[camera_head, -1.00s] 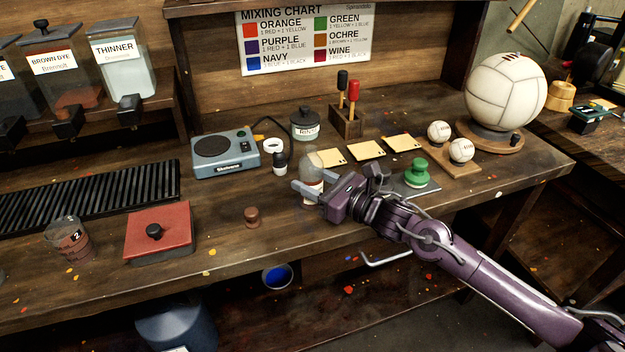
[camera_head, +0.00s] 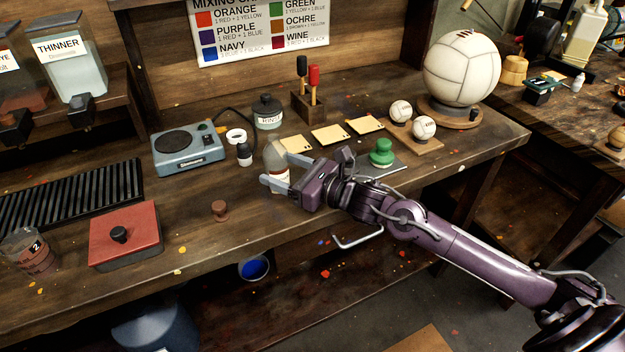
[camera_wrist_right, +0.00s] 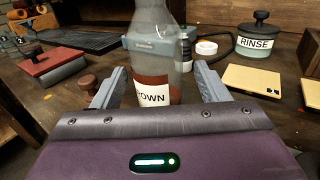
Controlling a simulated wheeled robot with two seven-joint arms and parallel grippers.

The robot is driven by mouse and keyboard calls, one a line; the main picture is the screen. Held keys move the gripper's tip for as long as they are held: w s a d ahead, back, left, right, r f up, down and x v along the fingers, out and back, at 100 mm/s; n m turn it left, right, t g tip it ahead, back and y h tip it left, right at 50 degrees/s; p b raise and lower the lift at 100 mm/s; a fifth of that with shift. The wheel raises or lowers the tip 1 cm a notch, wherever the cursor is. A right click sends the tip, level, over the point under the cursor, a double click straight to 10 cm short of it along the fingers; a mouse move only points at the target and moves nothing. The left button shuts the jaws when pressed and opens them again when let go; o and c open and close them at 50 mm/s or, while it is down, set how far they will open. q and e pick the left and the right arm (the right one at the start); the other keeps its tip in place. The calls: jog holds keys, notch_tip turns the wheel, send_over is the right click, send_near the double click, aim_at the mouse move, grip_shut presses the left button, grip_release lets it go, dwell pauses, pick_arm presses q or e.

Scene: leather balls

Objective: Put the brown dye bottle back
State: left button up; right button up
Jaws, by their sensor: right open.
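The brown dye bottle (camera_head: 275,155) stands upright on the bench near its front edge. It is clear, with brown liquid low inside and a white label. In the right wrist view the bottle (camera_wrist_right: 157,38) fills the middle, its label partly reading "BROWN", its top cut off. My right gripper (camera_head: 281,172) is open, its two fingers on either side of the bottle. In the wrist view the right gripper (camera_wrist_right: 160,80) shows gaps between fingers and glass. A small brown stopper-like piece (camera_head: 219,210) stands on the bench left of the bottle. My left gripper is out of view.
A blue-grey device (camera_head: 188,150), a rinse jar (camera_head: 267,112) and a small dark-capped bottle (camera_head: 244,154) stand behind and left. Yellow cards (camera_head: 330,133), a green-knobbed piece (camera_head: 382,153) and balls (camera_head: 424,127) lie right. A red-lidded box (camera_head: 125,235) is left.

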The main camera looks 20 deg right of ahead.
jog(key=v, duration=0.8)
jog(key=shift+s, duration=0.2)
jog(key=shift+s+d, duration=0.25)
jog(key=shift+s, duration=0.05)
jog(key=shift+s+d, duration=0.2)
jog(key=shift+s, duration=0.05)
jog(key=shift+s+d+r, duration=0.1)
jog(key=shift+s+d, duration=0.15)
jog(key=shift+s, duration=0.15)
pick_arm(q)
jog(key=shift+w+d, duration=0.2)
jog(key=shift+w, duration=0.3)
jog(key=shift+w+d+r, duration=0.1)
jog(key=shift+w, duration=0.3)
